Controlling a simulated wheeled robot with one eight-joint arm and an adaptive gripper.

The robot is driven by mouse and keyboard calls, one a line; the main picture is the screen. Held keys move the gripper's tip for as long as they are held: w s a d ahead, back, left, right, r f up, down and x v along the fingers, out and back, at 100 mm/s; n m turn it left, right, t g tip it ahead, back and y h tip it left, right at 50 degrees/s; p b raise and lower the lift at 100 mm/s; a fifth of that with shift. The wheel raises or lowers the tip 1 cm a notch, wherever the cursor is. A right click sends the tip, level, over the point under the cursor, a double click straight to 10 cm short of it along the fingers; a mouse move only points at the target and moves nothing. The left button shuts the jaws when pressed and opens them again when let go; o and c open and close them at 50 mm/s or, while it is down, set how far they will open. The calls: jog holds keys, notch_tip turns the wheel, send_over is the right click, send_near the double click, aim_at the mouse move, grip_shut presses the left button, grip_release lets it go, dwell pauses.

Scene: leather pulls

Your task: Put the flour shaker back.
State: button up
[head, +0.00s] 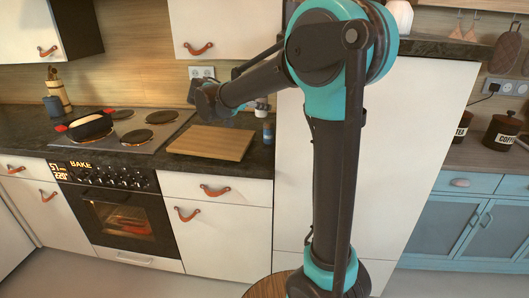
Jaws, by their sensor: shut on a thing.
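My gripper (250,106) is small in the head view, beyond my forearm and above the counter near the tall white cabinet. It is partly hidden, and its fingers are hard to make out. It is shut on a small whitish thing (261,103), which I take to be the flour shaker. The shaker is held in the air above the wooden board's right end. Its exact shape and tilt are too small to tell.
A wooden board (212,142) lies on the dark counter, with a small blue container (267,133) at its right. The hob (140,133) carries a pan (90,127) at left. A tall white cabinet (420,140) bounds the right. Upper cabinets (225,25) overhang the counter.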

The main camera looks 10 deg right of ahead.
notch_tip(320, 180, down, 18)
jog(key=shift+r, duration=0.2)
dwell(0.4)
jog(key=o, duration=1.2)
jog(key=shift+o, duration=0.2)
jog(key=v, duration=1.2)
